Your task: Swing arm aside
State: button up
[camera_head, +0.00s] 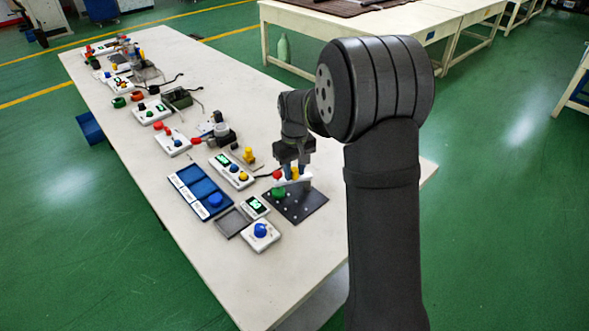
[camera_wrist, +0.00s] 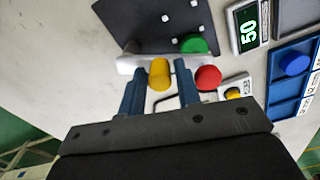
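My gripper (camera_head: 293,167) is over the dark plate (camera_head: 303,208) at the near right of the table. In the wrist view its two blue-grey fingers (camera_wrist: 159,84) stand apart, one on each side of a yellow knob (camera_wrist: 159,73), with a gap showing on both sides. The knob is at a pale bar (camera_wrist: 126,63) along the edge of the dark plate (camera_wrist: 140,22), likely the swing arm. A red knob (camera_wrist: 208,78) is just outside the right finger. A green knob (camera_wrist: 194,45) is beyond it. Whether the fingers reach fully down around the yellow knob is unclear.
The plate carries small white pegs. Left of it are a display (camera_head: 256,206) reading about 50, a white box with a blue knob (camera_head: 260,230), a grey tray (camera_head: 233,222) and a blue compartment tray (camera_head: 187,190). Several control boxes line the table behind. The near table end is clear.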

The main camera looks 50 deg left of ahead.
grip_shut()
dwell(0.3)
jog(key=m, duration=0.1)
jog(key=a+m, duration=0.1)
jog(key=m, duration=0.1)
jog(key=shift+w+m, duration=0.3)
jog(key=shift+w, duration=0.05)
jog(key=m, duration=0.2)
jog(key=shift+w+a+m, duration=0.3)
jog(key=shift+w+a, duration=0.05)
jog(key=m, duration=0.2)
jog(key=w+m, duration=0.1)
jog(key=shift+w+a+m, duration=0.1)
jog(key=shift+a+m, duration=0.15)
jog(key=shift+m, duration=0.05)
jog(key=shift+w+a+m, duration=0.1)
jog(key=shift+w+m, duration=0.15)
jog(key=shift+m, duration=0.5)
jog(key=shift+w+m, duration=0.25)
jog(key=shift+m, duration=0.5)
